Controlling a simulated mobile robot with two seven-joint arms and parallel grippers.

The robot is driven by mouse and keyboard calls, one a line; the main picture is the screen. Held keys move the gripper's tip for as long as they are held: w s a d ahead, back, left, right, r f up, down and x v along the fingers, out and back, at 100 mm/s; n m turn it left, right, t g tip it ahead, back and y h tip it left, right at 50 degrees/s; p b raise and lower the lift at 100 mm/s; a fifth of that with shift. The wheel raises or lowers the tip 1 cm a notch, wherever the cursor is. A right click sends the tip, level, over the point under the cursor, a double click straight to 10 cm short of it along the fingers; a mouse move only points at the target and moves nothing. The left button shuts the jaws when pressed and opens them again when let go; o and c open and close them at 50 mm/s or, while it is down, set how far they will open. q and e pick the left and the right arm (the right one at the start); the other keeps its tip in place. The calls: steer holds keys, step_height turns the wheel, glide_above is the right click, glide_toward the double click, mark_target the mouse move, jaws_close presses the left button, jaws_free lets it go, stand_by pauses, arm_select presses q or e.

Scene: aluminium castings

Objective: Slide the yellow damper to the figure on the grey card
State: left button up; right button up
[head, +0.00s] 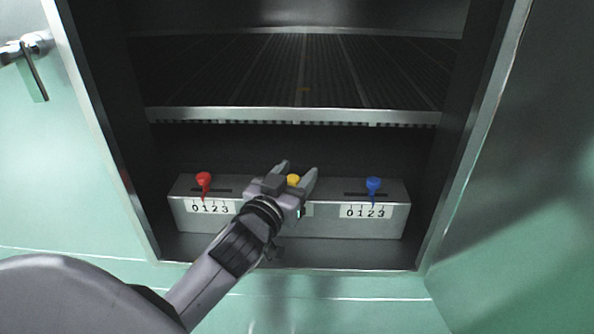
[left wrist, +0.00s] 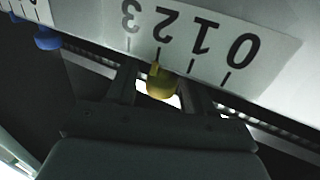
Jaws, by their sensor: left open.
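The yellow damper (head: 293,180) is the middle knob on a grey metal box low in an open cabinet. In the left wrist view the yellow damper (left wrist: 160,84) has its pointer at the tick for 2 on a white scale (left wrist: 262,62) marked 0 to 3, which appears upside down. My left gripper (head: 298,169) is open, with its fingers on either side of the yellow knob; I cannot tell whether they touch it. In the head view the gripper hides most of the middle scale. I see no grey card. My right gripper is not in view.
A red damper (head: 204,180) stands left on the box (head: 250,226), and a blue damper (head: 374,184) stands right, each with its own 0-to-3 scale. A slatted metal shelf (head: 290,115) spans the cabinet above. Cabinet walls close in both sides.

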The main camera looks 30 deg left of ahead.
arm_select(q)
steer(key=shift+w, duration=0.45)
jaws_close()
steer(key=shift+s+a+p, duration=0.15)
steer(key=shift+s+a, duration=0.2)
steer(key=shift+a, duration=0.3)
steer(key=shift+s+a+p, duration=0.2)
steer(key=shift+s+a, duration=0.2)
steer(key=shift+a, duration=0.2)
steer(key=shift+s+a+p, duration=0.15)
steer(key=shift+s+a, duration=0.2)
steer(key=shift+a, duration=0.3)
jaws_free()
steer(key=shift+a, duration=0.15)
steer(key=shift+s, duration=0.1)
